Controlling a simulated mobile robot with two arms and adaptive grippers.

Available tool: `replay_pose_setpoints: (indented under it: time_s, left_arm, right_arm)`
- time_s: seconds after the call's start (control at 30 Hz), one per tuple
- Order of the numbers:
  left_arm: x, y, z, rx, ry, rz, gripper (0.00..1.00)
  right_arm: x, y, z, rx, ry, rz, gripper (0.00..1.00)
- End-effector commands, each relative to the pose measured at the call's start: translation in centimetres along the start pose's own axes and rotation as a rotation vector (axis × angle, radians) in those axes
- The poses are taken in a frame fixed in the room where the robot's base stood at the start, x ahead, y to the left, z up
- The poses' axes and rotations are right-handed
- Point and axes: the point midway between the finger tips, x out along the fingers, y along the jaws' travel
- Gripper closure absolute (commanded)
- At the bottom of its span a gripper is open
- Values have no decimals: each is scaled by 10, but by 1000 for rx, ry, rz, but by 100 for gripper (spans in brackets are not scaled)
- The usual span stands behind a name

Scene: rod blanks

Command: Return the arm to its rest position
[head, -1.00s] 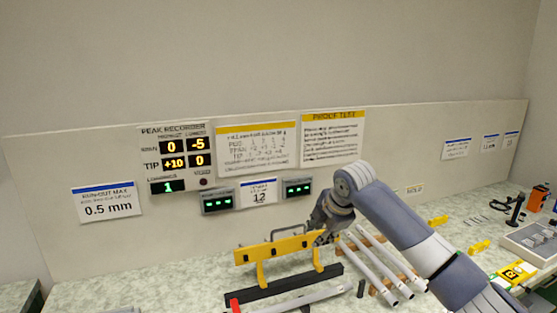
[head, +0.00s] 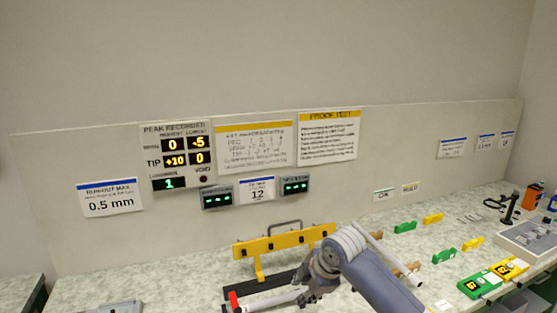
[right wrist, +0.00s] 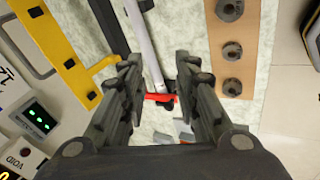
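My right gripper (head: 306,294) is over the bench, in front of the yellow fixture bar, with its arm coming in from the lower right. In the right wrist view the two fingers of my right gripper (right wrist: 160,72) stand apart with nothing gripped between them. A white rod (right wrist: 142,45) lies below and between the fingers, with a red piece (right wrist: 160,98) at its near end. In the head view the rod (head: 268,300) runs from the red piece (head: 233,301) to beside the gripper, which hides its far end. My left gripper is not in view.
The yellow bar (head: 283,243) stands on a black base close behind the gripper. A brown board with round grey pieces (right wrist: 233,55) lies to the right in the wrist view. Green and yellow tags (head: 444,257) and a grey tray (head: 528,238) are on the right. The back panel carries displays.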

Motion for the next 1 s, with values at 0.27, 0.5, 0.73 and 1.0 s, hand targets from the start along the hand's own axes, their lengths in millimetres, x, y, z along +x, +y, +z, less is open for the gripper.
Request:
replay_pose_setpoints:
  time_s: [0.27,0.5,0.73,1.0]
  left_arm:
    - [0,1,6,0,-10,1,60]
    - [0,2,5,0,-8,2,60]
    - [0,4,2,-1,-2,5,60]
    - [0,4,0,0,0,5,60]
  right_arm:
    - [34,-110,-16,294,56,-43,71]
    - [35,-198,-8,607,49,-60,71]
    - [16,-279,16,934,-17,-55,71]
    - [-23,-358,53,1262,-142,-17,71]
